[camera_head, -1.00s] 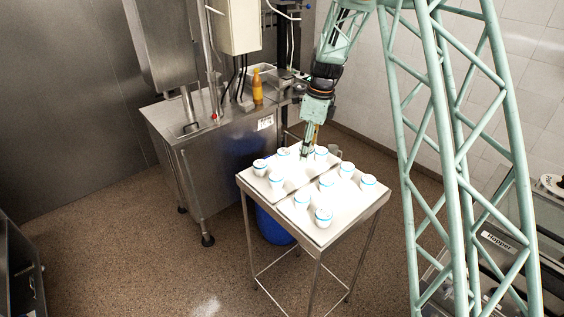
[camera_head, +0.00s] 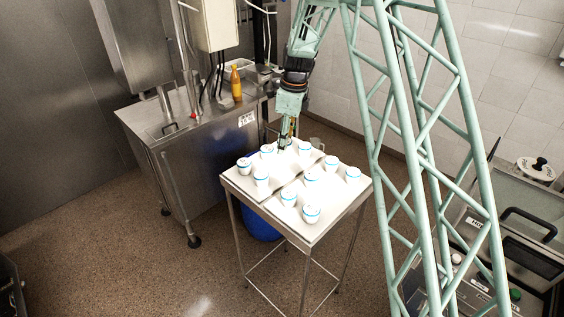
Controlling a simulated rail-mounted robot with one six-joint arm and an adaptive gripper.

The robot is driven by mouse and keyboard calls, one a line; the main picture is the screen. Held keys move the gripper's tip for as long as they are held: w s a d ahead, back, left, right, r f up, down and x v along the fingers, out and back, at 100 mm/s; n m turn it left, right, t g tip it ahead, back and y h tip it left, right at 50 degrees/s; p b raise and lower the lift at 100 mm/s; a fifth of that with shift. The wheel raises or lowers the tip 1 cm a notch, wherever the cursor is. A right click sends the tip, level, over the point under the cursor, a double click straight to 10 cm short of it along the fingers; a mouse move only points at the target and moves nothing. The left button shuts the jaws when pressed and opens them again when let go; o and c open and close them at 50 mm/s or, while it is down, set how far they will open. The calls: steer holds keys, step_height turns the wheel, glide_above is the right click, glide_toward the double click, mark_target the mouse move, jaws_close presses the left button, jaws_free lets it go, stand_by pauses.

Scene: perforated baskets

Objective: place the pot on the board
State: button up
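Several small white pots with blue rims stand upright on two pale boards on a steel table. On the back-left board (camera_head: 283,171) are pots at the left corner (camera_head: 244,165), the back (camera_head: 267,151), the back right (camera_head: 304,149) and the front (camera_head: 261,178). More pots, such as the nearest one (camera_head: 311,215), stand on the front-right board (camera_head: 332,192). My gripper (camera_head: 287,146) points down at the back-left board, between the two back pots. Its fingers are too small to tell whether they are open or hold anything. Which pot the task means is not clear.
A steel cabinet (camera_head: 205,150) with an orange bottle (camera_head: 236,83) stands behind left of the table. A grey cup-like thing (camera_head: 317,144) is by the table's back corner. A blue bin (camera_head: 262,224) is underneath. Machines (camera_head: 525,245) stand at the right. Floor at front left is clear.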

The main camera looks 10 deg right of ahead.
glide_above(283, 168)
steer(key=shift+s+d+f, duration=0.1)
steer(key=shift+d+f, duration=0.05)
steer(key=shift+f, duration=1.05)
steer(key=shift+s+d+f, duration=0.1)
steer(key=shift+f, duration=1.05)
steer(key=shift+f+p, duration=0.4)
steer(key=shift+f, duration=1.45)
steer(key=shift+f, duration=0.15)
steer(key=o, duration=0.8)
steer(key=shift+o, duration=0.2)
steer(key=r, duration=0.8)
steer(key=d+r+b, duration=0.1)
steer(key=r, duration=0.2)
steer(key=shift+s+d+r, duration=0.1)
steer(key=shift+s+r, duration=0.15)
steer(key=shift+r, duration=0.35)
